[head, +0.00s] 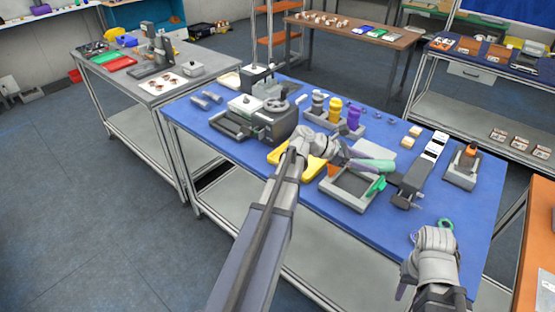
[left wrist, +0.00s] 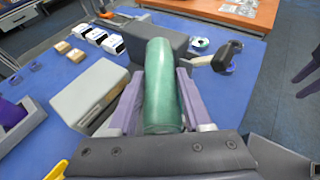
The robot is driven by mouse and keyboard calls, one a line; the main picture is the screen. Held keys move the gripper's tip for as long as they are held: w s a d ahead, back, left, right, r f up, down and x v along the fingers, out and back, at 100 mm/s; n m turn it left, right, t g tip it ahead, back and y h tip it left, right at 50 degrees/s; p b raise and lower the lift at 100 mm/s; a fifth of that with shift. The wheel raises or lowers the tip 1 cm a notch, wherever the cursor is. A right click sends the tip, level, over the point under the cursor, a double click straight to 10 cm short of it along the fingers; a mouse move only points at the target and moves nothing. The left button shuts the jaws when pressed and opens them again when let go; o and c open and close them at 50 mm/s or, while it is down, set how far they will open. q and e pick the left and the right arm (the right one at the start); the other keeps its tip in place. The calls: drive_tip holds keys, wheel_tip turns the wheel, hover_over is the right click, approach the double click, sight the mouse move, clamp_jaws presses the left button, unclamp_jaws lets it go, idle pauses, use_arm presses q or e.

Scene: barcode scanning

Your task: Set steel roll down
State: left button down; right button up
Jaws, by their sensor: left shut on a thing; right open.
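My left gripper (head: 352,160) is shut on a smooth green cylinder, the roll (head: 373,166). It holds the roll above the blue table (head: 310,207), near a grey open tray (head: 349,186). In the left wrist view the roll (left wrist: 162,90) stands out lengthwise between the purple-grey fingers of the left gripper (left wrist: 160,100). Whether the roll touches anything below cannot be told. My right gripper (head: 432,243) is open near the table's front right corner, and its fingers are largely hidden by its own hand.
A grey device (head: 412,181) stands right of the tray, with a smaller grey holder (head: 462,165) beyond it. A yellow tray (head: 298,163) and a dark machine (head: 256,122) are at left. Yellow and purple bottles (head: 335,110) stand behind. Small boxes (head: 433,147) lie at right.

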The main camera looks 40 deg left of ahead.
use_arm(q)
drive_tip(key=a+n+t+y, duration=0.1)
drive_tip(key=a, duration=0.3)
drive_tip(key=w+a+n+t+y, duration=0.1)
drive_tip(key=a+n+y, duration=0.1)
drive_tip(key=a, duration=0.2)
drive_tip(key=w+a+f+n+t+y, duration=0.1)
drive_tip(key=a+n+t, duration=0.1)
drive_tip(key=a, duration=0.3)
drive_tip(key=shift+w+y+b, duration=0.2)
drive_tip(key=shift+y+b, duration=0.15)
drive_tip(key=shift+y, duration=0.05)
drive_tip(key=a+n+t+y, duration=0.2)
drive_tip(key=a+n+y, duration=0.4)
drive_tip(key=a, duration=0.7)
drive_tip(key=f+b, duration=1)
drive_tip(key=shift+s+d+f+b, duration=0.1)
drive_tip(key=shift+d+f+b, duration=0.2)
drive_tip(key=shift+b, duration=0.1)
drive_tip(key=shift+r, duration=0.15)
use_arm(e)
wheel_tip(320, 180, down, 11)
drive_tip(key=shift+a, duration=0.4)
drive_tip(key=shift+f, duration=0.1)
drive_tip(key=shift+f, duration=0.1)
use_arm(q)
drive_tip(key=c, duration=0.8)
unclamp_jaws()
drive_tip(key=o, duration=0.5)
